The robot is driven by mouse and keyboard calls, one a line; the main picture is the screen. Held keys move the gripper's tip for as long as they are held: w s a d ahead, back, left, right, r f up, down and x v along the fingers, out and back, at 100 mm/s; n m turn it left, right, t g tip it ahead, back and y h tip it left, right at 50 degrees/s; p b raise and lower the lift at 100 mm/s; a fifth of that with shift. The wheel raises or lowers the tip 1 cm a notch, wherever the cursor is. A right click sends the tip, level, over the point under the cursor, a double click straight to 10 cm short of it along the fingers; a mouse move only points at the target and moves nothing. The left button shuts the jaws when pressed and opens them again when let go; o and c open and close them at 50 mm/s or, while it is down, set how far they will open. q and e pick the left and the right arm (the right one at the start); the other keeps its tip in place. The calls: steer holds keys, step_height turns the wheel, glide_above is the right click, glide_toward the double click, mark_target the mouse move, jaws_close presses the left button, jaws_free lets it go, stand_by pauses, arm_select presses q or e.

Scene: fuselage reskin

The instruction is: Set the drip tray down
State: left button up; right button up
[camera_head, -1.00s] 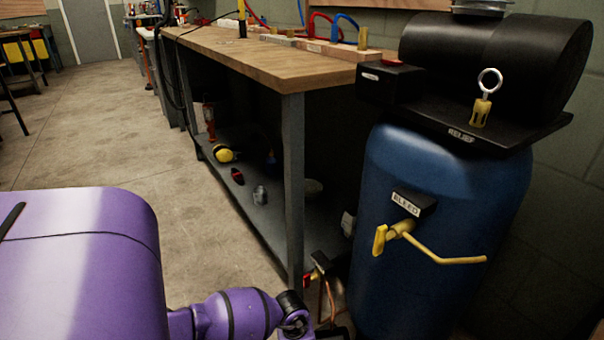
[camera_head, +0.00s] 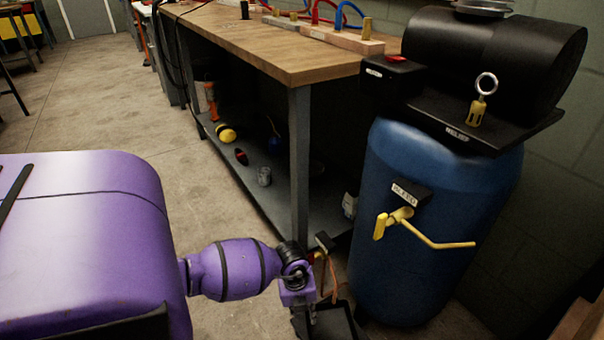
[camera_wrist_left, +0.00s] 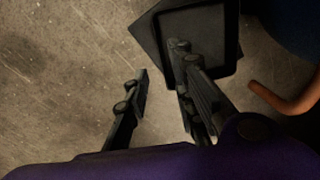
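The drip tray is a black, shallow, rimmed rectangle at the top of the left wrist view (camera_wrist_left: 208,48). In the head view a dark part of it shows at the bottom edge (camera_head: 338,318), beside the foot of the blue compressor tank. A second dark edge, turned at an angle, shows under the tray; I cannot tell if it is a mat or a shadow. My left gripper (camera_wrist_left: 160,65) has its fingers apart, with bare floor showing between them. One finger overlaps the tray's near edge in the picture; contact is unclear. My right gripper is out of view.
The blue compressor tank (camera_head: 430,250) stands at right, with a yellow bleed lever (camera_head: 435,240) sticking out. A copper pipe (camera_wrist_left: 285,103) runs close to the tray. The workbench (camera_head: 290,55) and its low shelf (camera_head: 255,190) stand behind. Concrete floor is clear at left.

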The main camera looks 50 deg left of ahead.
arm_select(q)
steer(key=shift+s+r, duration=0.1)
steer(key=shift+r, duration=0.45)
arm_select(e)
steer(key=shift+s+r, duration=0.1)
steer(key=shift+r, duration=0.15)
arm_select(q)
steer(key=s+d+n+t+h, duration=0.1)
steer(key=s+d+h, duration=0.2)
steer(key=d, duration=0.4)
steer(key=s+d+r+t+h, duration=0.1)
steer(key=s+d+h, duration=0.15)
steer(key=d, duration=0.45)
steer(key=s+d+n+t+h, duration=0.1)
steer(key=s+d+h, duration=0.1)
steer(key=s+d, duration=0.35)
steer(key=d+r+n+t, duration=0.4)
steer(key=r+n+t, duration=0.1)
steer(key=n, duration=0.1)
steer(key=s+a+n+t+y, duration=0.1)
steer(key=s+a+n+y, duration=0.55)
steer(key=s+n, duration=0.35)
steer(key=s+d+f+n+g+y, duration=0.1)
steer(key=s+n+g, duration=0.3)
steer(key=s, duration=0.9)
steer(key=shift+s+d+f+n+g, duration=0.3)
steer(key=shift+s+f+g, duration=0.05)
steer(key=shift+f+g, duration=0.3)
